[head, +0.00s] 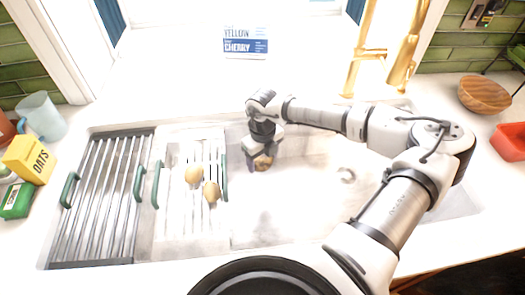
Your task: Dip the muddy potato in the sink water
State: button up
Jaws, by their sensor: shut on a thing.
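My gripper (258,150) is low over the left part of the white sink (290,215), pointing down. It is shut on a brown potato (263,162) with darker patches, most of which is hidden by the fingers. Whether the potato touches water, and where the water surface lies, I cannot tell. Two other potatoes, a paler one (194,174) and a browner one (212,191), lie on the rack to the left of my gripper.
A slatted drying rack (105,195) with green handles covers the sink's far left. A gold faucet (370,52) stands behind the sink. A sign (246,42) stands at the back. An oats box (28,160) and blue mug (42,117) are left; a wooden bowl (485,95) and red container (510,142) are right.

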aim_at(262, 165)
notch_tip(262, 165, down, 4)
jog(key=shift+r, duration=0.2)
jog(key=shift+f+b, duration=1.25)
jog(key=shift+f, duration=3.4)
notch_tip(262, 165, up, 24)
jog(key=p, duration=0.2)
jog(key=shift+r, duration=0.2)
dwell(0.9)
dwell(0.6)
